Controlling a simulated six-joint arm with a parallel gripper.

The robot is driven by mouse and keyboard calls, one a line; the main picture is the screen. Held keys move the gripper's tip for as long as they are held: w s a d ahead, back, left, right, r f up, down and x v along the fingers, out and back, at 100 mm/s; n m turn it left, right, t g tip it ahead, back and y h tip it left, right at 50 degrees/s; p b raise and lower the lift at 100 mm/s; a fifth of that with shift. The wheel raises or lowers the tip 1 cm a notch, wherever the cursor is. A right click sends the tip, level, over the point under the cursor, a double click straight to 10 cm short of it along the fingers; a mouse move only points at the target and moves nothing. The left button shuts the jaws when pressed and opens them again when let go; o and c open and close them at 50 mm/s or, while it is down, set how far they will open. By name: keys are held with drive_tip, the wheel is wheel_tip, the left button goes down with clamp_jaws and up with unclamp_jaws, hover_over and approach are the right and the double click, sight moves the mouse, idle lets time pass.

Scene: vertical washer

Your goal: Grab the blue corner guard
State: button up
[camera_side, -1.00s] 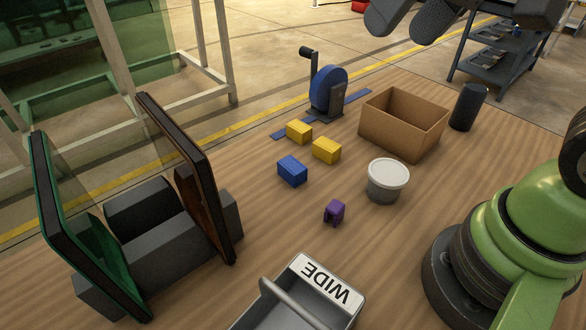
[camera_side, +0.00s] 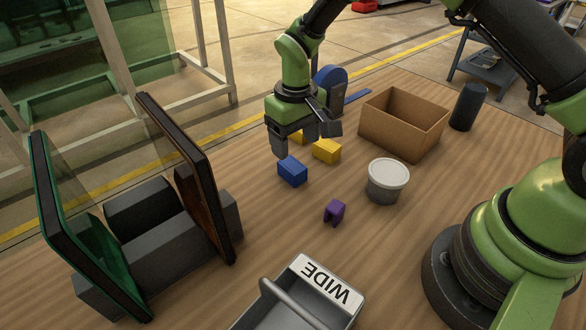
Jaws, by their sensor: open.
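The blue corner guard (camera_side: 292,172) is a small blue block lying on the wooden table, left of the middle. My gripper (camera_side: 305,142) hangs pointing down above and just behind it, with the jaws apart and nothing seen between them. One finger overlaps the block's upper edge in the picture; I cannot tell whether it touches. My gripper partly hides one of the two yellow blocks and the blue wheel device behind.
A yellow block (camera_side: 327,151) lies close to the right of the blue one. A purple piece (camera_side: 334,212), a white-lidded tub (camera_side: 387,182), a cardboard box (camera_side: 401,127) and a black cylinder (camera_side: 468,107) stand to the right. Dark-framed panels (camera_side: 190,178) stand at left; a grey WIDE tray (camera_side: 325,281) is in front.

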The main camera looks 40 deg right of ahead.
sight(295, 166)
wheel_tip(295, 166, down, 7)
drive_tip(key=shift+s+a+f, duration=0.1)
drive_tip(key=shift+a, duration=0.05)
idle(0.4)
drive_tip(key=c, duration=1)
